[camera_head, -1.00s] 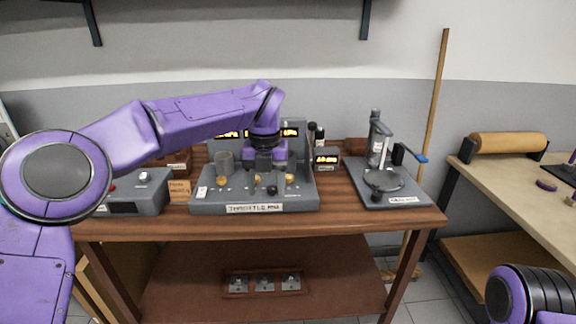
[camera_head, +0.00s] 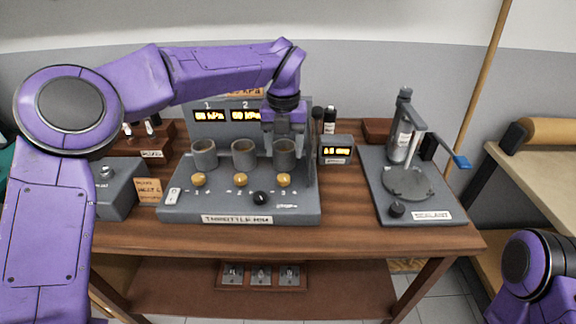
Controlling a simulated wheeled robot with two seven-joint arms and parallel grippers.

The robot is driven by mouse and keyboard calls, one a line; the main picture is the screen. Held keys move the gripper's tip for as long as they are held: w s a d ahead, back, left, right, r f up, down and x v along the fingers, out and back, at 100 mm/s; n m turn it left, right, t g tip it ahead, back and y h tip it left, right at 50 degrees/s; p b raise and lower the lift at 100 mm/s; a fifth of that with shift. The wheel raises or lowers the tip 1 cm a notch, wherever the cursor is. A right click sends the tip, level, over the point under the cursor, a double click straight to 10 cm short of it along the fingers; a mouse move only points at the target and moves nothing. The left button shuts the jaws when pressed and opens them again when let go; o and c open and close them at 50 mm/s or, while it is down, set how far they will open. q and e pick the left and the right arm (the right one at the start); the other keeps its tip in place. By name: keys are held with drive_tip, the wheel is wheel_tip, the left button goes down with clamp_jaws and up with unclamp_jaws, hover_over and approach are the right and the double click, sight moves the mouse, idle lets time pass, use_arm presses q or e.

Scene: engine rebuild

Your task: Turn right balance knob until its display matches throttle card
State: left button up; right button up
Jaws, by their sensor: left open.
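The grey throttle rig (camera_head: 225,205) stands on the wooden bench with three grey cylinders and a row of yellow knobs. The right yellow knob (camera_head: 284,180) sits below the right cylinder (camera_head: 284,155) and is uncovered. Display 1 (camera_head: 209,116) and display 2 (camera_head: 245,115) are lit, with digits too small to read surely. The right display is hidden behind my left arm. My left gripper (camera_head: 285,138) is open, pointing down at the right cylinder, above and behind the right knob. A tan card (camera_head: 147,190) stands left of the rig, its writing unreadable. My right gripper is out of view.
A black knob (camera_head: 260,198) and a white switch (camera_head: 173,196) are on the rig's front. A small lit display box (camera_head: 336,150) and a sealant stand (camera_head: 420,205) are to the right. A grey box (camera_head: 112,192) is at left. The bench's front strip is clear.

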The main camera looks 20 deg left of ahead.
sight(283, 178)
use_arm(q)
drive_tip(key=s+f, duration=0.1)
drive_tip(key=f, duration=0.2)
drive_tip(key=shift+s+a+p, duration=0.1)
drive_tip(key=shift+s+p, duration=0.2)
drive_tip(key=shift+s, duration=0.1)
drive_tip(key=f, duration=0.1)
drive_tip(key=w+f, duration=0.1)
drive_tip(key=f, duration=0.3)
drive_tip(key=shift+w, duration=0.3)
drive_tip(key=shift+s+r, duration=0.15)
drive_tip(key=shift+s, duration=0.2)
drive_tip(key=shift+w, duration=0.1)
drive_tip(key=c, duration=1)
